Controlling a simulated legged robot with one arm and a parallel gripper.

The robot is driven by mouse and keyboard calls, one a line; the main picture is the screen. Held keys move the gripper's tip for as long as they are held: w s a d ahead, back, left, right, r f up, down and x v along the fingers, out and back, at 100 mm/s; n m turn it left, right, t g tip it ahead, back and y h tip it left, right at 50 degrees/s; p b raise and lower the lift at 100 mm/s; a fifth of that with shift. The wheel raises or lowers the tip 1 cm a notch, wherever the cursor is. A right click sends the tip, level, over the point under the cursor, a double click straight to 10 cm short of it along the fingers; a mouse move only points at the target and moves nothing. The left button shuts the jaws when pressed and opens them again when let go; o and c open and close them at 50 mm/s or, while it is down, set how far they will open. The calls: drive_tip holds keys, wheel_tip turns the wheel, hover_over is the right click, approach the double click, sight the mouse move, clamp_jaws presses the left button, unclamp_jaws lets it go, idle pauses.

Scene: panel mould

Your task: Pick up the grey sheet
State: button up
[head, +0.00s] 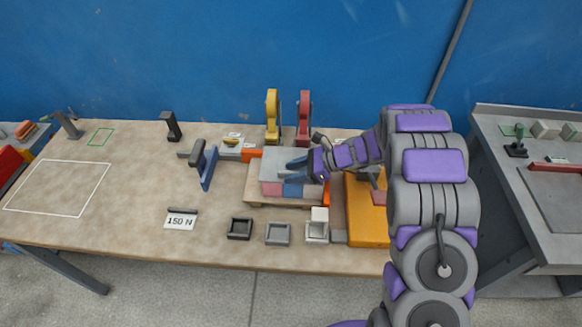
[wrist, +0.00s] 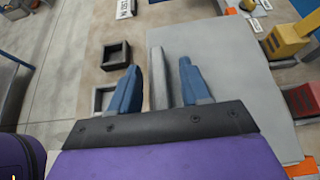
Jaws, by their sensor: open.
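The grey sheet (head: 275,157) lies flat on top of a stack of coloured blocks on a light wooden base in the head view. In the wrist view the sheet (wrist: 225,62) fills the middle and right. My gripper (head: 294,163) is over the sheet's right part in the head view, with its blue fingers pointing left. In the wrist view my gripper (wrist: 159,65) is open, its fingertips apart on either side of a narrow grey bar (wrist: 157,78) along the sheet's left edge. I cannot tell whether the fingers touch anything.
A yellow stand (head: 272,115) and a red stand (head: 304,117) rise behind the stack. An orange block (head: 365,212) is to the right. Small square trays (head: 239,229) sit in front. A 150 N card (head: 180,221) lies left. The table's left side (head: 125,195) is mostly clear.

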drive_tip(key=shift+d, duration=0.1)
drive_tip(key=shift+c, duration=0.4)
drive_tip(key=shift+d, duration=0.1)
drive_tip(key=c, duration=0.3)
clamp_jaws()
drive_tip(key=shift+r, duration=0.15)
